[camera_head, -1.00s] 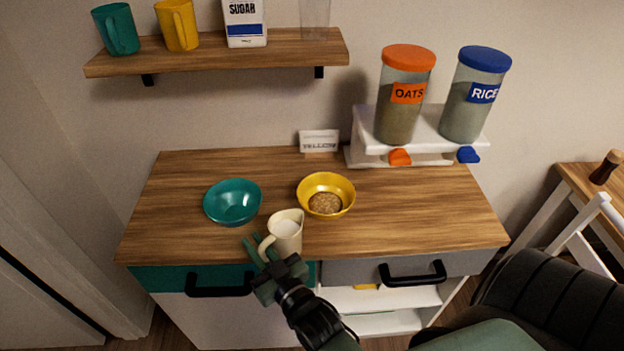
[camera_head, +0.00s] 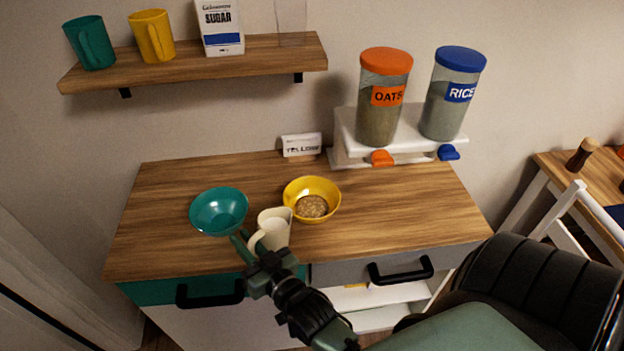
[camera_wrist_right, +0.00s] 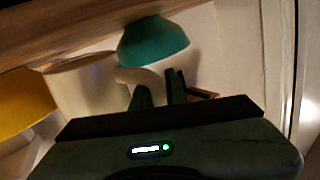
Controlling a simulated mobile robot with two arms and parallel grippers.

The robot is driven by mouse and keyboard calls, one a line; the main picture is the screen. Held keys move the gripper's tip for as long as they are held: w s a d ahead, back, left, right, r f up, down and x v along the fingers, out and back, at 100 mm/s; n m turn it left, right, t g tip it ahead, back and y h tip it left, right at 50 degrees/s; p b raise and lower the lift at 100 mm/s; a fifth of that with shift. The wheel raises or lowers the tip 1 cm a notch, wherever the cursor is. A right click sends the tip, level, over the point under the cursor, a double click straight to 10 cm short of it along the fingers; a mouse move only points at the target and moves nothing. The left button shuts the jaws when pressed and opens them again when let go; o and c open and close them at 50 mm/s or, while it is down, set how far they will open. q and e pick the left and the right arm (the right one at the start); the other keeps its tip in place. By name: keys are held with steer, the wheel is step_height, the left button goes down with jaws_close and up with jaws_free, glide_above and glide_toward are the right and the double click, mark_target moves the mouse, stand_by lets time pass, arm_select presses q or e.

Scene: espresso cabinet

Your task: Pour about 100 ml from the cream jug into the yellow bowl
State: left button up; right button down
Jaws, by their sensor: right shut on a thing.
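The cream jug (camera_head: 275,236) is a pale jug with white contents, near the front edge of the counter. It stands roughly upright, close in front of the yellow bowl (camera_head: 327,205); I cannot tell whether its base touches the counter. The yellow bowl holds a brown grainy fill. My right gripper (camera_head: 246,244) is shut on the jug's handle, on the jug's left side. In the right wrist view the jug (camera_wrist_right: 88,88) is beside the fingers (camera_wrist_right: 158,92), with its handle at them, and the yellow bowl (camera_wrist_right: 20,103) is at the left edge. My left gripper is not in view.
A teal bowl (camera_head: 219,212) stands left of the jug on the wooden counter (camera_head: 400,205). A small sign (camera_head: 301,145) and the oats (camera_head: 384,100) and rice (camera_head: 452,95) dispensers are at the back. A shelf (camera_head: 200,65) hangs above. The counter's right part is clear.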

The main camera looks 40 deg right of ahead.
steer(key=shift+w+d+r+m+p, duration=0.3)
steer(key=shift+d+r+m+p, duration=0.1)
steer(key=shift+d+r+m, duration=0.4)
steer(key=shift+r+m, duration=0.05)
steer(key=shift+m, duration=0.15)
steer(key=shift+r, duration=0.1)
steer(key=shift+d+r+m+p, duration=0.3)
steer(key=shift+r+p, duration=0.1)
steer(key=shift+w+d+r+m+g+y+p, duration=0.2)
steer(key=shift+d+r+m+p, duration=0.2)
steer(key=shift+r, duration=0.25)
steer(key=shift+w+d+r+m+g+y+p, duration=0.1)
steer(key=shift+d+r+m+g+p, duration=0.1)
steer(key=shift+d+r+m+p, duration=0.3)
steer(key=shift+r, duration=0.5)
steer(key=shift+w+d+r+m+p, duration=0.1)
steer(key=shift+d+r+m+p, duration=0.2)
steer(key=shift+d+r+p, duration=0.35)
steer(key=shift+w+d+r+m+y+p, duration=0.15)
steer(key=shift+d+r+m+p, duration=0.1)
steer(key=shift+r+m, duration=0.15)
steer(key=shift+d+r+m+y+p, duration=0.15)
steer(key=shift+d+r+m, duration=0.15)
steer(key=shift+r, duration=0.2)
